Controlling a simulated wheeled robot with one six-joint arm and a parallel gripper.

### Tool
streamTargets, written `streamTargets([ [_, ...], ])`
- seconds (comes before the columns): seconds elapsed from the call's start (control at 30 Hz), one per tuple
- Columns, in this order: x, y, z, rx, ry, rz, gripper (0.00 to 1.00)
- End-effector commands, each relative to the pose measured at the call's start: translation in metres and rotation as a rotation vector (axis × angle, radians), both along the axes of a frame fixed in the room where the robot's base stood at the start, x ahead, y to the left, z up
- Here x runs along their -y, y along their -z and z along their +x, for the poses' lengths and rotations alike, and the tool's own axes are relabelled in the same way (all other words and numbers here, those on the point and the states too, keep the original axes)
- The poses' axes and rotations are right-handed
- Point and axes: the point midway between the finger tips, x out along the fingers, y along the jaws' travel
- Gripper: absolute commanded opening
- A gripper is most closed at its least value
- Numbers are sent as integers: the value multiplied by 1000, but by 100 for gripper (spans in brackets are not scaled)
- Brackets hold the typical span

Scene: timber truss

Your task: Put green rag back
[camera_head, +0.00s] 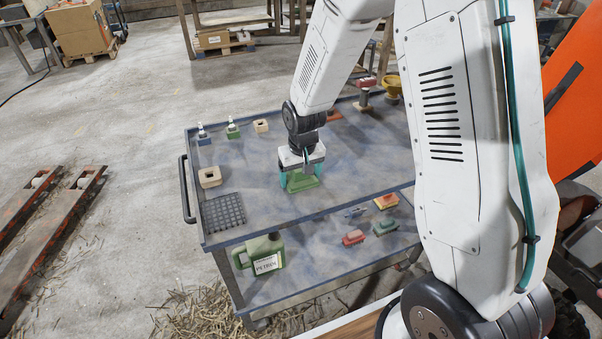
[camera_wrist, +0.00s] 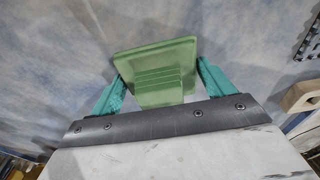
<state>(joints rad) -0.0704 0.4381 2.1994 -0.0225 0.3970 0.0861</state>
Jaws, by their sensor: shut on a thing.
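The green rag (camera_head: 302,182) is a pale green, flat-edged piece with stepped ridges on its face. It is between the teal fingers of my gripper (camera_head: 301,177), over the middle of the grey-blue cart top (camera_head: 250,180). In the wrist view the rag (camera_wrist: 158,72) fills the gap between the two fingers (camera_wrist: 160,85), and my gripper is shut on it. The rag is at or just above the cart top; I cannot tell whether it touches.
A black grid mat (camera_head: 224,214) and a wooden block with a hole (camera_head: 209,177) lie at left.

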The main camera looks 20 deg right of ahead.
Motion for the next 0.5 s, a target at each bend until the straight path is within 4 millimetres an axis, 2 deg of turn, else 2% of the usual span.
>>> streamTargets([
  [0.47, 3, 9, 0, -1, 4, -1, 63],
  [0.5, 3, 9, -1, -1, 4, -1, 90],
])
